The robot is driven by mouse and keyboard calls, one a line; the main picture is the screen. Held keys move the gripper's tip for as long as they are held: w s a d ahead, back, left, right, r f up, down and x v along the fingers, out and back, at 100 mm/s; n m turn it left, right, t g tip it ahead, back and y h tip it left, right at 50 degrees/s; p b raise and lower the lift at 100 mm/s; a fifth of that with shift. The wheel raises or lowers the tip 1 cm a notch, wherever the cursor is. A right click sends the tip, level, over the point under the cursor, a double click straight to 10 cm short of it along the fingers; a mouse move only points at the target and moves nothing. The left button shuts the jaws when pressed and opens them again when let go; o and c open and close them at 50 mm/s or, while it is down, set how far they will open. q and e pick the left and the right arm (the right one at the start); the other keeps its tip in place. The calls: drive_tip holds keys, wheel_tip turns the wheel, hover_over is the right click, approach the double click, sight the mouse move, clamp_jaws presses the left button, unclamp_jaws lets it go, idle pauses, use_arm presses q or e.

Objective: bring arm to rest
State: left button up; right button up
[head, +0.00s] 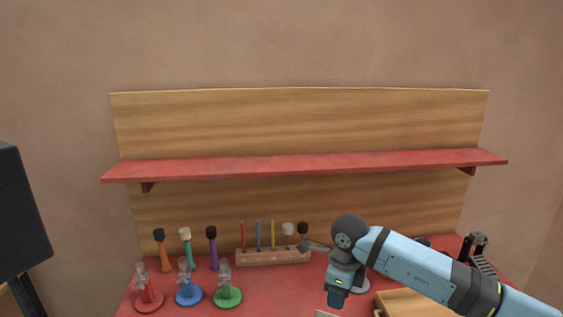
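My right arm (425,268) comes in from the lower right, light blue with dark joints. It reaches over the red table to a dark round joint near the middle, where it bends downward. My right gripper (337,300) seems to be at the lower end of this bend, above the table's front part. Its fingers cannot be made out, so whether it is open or shut does not show, and nothing is seen held in it. My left gripper and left arm are not in view.
Handled tools (212,250) and red, blue and green stands (228,297) are at left. A wooden box (400,302) and a dark pronged object (475,243) are at right. A red shelf (300,165) spans behind; a black speaker (18,215) stands far left.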

drive_tip(key=s+a+m+y, duration=1.1)
drive_tip(key=s+a+y, duration=0.4)
drive_tip(key=y, duration=0.4)
drive_tip(key=s+d+f+m+t+h, duration=0.1)
drive_tip(key=d+f+m+t+h, duration=0.6)
drive_tip(key=m, duration=0.6)
drive_tip(key=s+d+f+m+t+h, duration=0.1)
drive_tip(key=d+f+m+t+h, duration=0.5)
drive_tip(key=m+t, duration=0.55)
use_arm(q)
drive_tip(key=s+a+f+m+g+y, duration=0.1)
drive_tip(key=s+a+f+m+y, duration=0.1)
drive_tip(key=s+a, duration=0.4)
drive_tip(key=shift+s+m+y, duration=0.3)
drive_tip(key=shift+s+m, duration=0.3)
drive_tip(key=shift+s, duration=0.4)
use_arm(e)
drive_tip(key=s+d+f+m+g+h, duration=0.3)
drive_tip(key=s+d+f+m+g, duration=0.4)
drive_tip(key=s+d+f+m, duration=0.2)
drive_tip(key=s+f+m, duration=0.1)
drive_tip(key=s+f, duration=0.1)
drive_tip(key=s, duration=0.1)
drive_tip(key=shift+s+f+m+h, duration=0.35)
drive_tip(key=shift+f+h, duration=0.05)
